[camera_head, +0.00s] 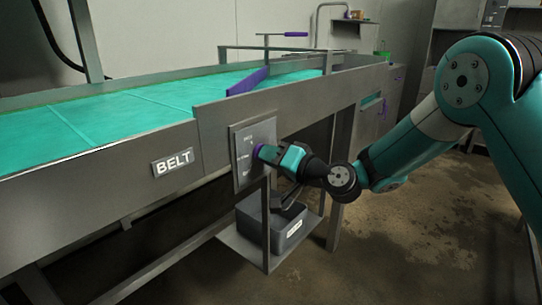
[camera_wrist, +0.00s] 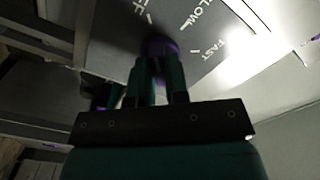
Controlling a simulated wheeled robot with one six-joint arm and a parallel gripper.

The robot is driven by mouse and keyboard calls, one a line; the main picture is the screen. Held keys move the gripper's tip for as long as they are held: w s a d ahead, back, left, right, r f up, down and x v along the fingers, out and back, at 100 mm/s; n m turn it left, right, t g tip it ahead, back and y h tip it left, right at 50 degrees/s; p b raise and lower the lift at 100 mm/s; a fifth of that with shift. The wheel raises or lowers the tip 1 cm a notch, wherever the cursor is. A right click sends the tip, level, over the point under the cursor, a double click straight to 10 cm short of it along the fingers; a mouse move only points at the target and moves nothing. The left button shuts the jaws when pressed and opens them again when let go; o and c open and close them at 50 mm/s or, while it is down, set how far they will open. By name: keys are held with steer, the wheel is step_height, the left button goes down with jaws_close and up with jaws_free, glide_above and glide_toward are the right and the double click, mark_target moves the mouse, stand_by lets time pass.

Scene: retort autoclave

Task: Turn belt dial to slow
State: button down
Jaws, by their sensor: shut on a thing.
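The belt dial is a purple knob (camera_head: 259,151) on a grey control panel (camera_head: 241,173) fixed to the side of the conveyor. In the wrist view the purple knob (camera_wrist: 160,47) sits between the tips of my gripper (camera_wrist: 157,66). My gripper (camera_head: 272,153) reaches the panel from the right and is shut on the knob. In the wrist view, the panel (camera_wrist: 205,30) carries the words SLOW and FAST and part of another word ending in F, with white tick marks. The knob's pointer is hidden, so I cannot tell its setting.
The conveyor's teal belt (camera_head: 110,115) runs above the panel, with a purple bar (camera_head: 248,82) across it. A grey bin (camera_head: 290,230) stands on a low shelf beneath. The floor at right (camera_head: 430,240) is clear.

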steer(key=shift+m+p, duration=2.25)
steer(key=shift+m, duration=2.35)
steer(key=c, duration=1.1)
jaws_free()
steer(key=b+v, duration=0.9)
steer(key=v, duration=0.8)
steer(key=shift+s+d+f, duration=0.1)
steer(key=shift+s+d, duration=0.1)
